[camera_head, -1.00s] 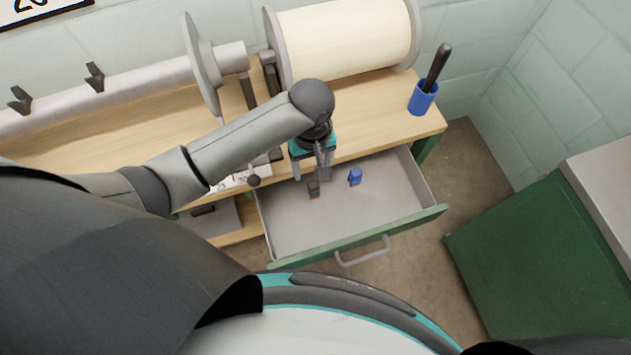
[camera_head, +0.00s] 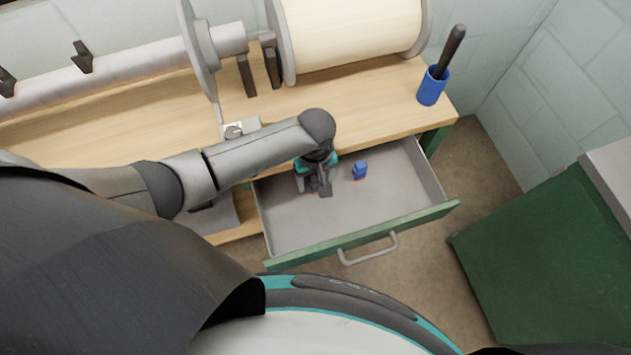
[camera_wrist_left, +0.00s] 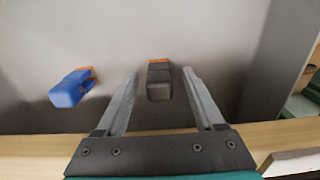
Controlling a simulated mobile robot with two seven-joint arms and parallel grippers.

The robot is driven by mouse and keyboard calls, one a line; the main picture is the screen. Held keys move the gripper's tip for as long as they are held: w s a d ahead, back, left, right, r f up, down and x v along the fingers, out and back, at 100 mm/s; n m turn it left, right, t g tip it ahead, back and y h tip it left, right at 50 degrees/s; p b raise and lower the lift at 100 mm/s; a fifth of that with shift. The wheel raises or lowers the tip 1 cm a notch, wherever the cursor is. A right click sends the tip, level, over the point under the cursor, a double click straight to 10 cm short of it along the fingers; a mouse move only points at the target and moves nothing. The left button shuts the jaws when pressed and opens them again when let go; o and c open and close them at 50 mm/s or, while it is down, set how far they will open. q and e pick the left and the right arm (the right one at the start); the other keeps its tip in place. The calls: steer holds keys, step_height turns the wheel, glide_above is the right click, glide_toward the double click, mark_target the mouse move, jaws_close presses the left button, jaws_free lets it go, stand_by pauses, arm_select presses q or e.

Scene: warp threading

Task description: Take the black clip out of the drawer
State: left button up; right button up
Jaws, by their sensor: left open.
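The black clip (camera_wrist_left: 159,82), dark with an orange end, stands on the floor of the open drawer (camera_head: 400,208). In the left wrist view it lies between the fingers of my left gripper (camera_wrist_left: 160,76), with a gap on each side. In the head view my left gripper (camera_head: 318,190) reaches down into the drawer and hides most of the clip. The gripper is open and empty. My right gripper is not in view.
A blue clip (camera_head: 360,170) with an orange end stands in the drawer beside the black one; it also shows in the left wrist view (camera_wrist_left: 72,87). The bench top (camera_head: 375,100) overhangs the drawer's back. A blue cup (camera_head: 432,88) and a green cabinet (camera_head: 530,260) are at the right.

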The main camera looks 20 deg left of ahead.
arm_select(q)
steer(key=shift+c, duration=0.2)
jaws_close()
stand_by(0.3)
